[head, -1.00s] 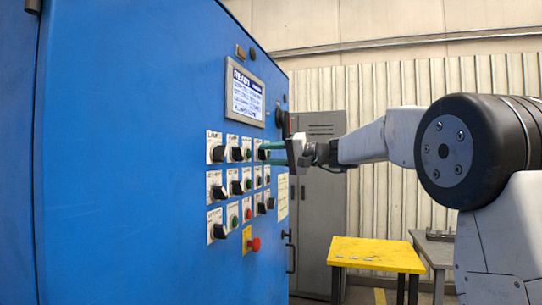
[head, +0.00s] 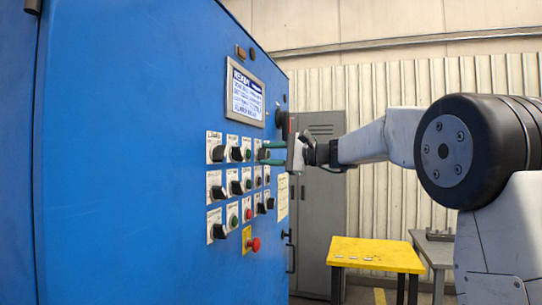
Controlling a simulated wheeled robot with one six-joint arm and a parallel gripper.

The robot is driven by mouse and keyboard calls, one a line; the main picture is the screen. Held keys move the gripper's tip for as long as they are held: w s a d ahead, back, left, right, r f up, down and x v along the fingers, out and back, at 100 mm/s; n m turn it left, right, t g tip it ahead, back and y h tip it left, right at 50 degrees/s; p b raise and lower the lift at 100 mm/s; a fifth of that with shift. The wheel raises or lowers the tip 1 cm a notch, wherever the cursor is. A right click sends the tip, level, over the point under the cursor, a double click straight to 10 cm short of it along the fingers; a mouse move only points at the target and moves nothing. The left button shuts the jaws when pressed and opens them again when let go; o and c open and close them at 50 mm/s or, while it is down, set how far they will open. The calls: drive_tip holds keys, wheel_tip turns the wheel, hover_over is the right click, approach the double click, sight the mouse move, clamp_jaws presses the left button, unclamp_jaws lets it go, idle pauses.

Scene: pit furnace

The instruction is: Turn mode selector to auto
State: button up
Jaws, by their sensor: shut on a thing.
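The blue control cabinet (head: 130,150) fills the left side of the head view. Its panel carries rows of black selector knobs on white plates, with green and red buttons among them. My gripper (head: 268,153), with green fingers, reaches in from the right at the top row, right-hand column. It is shut on the black selector knob (head: 261,154) there. The fingers partly hide this knob, and its label and pointing direction are too small to read.
A lit display (head: 245,95) sits above the knobs. A red emergency button (head: 254,244) on a yellow plate juts out below. A yellow table (head: 375,252) and a grey locker (head: 318,220) stand behind. The space in front of the panel is otherwise clear.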

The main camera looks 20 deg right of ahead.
drive_tip(key=shift+m, duration=1.1)
drive_tip(key=o, duration=1)
drive_tip(key=v, duration=0.7)
drive_tip(key=shift+s+d, duration=0.25)
drive_tip(key=shift+d, duration=0.05)
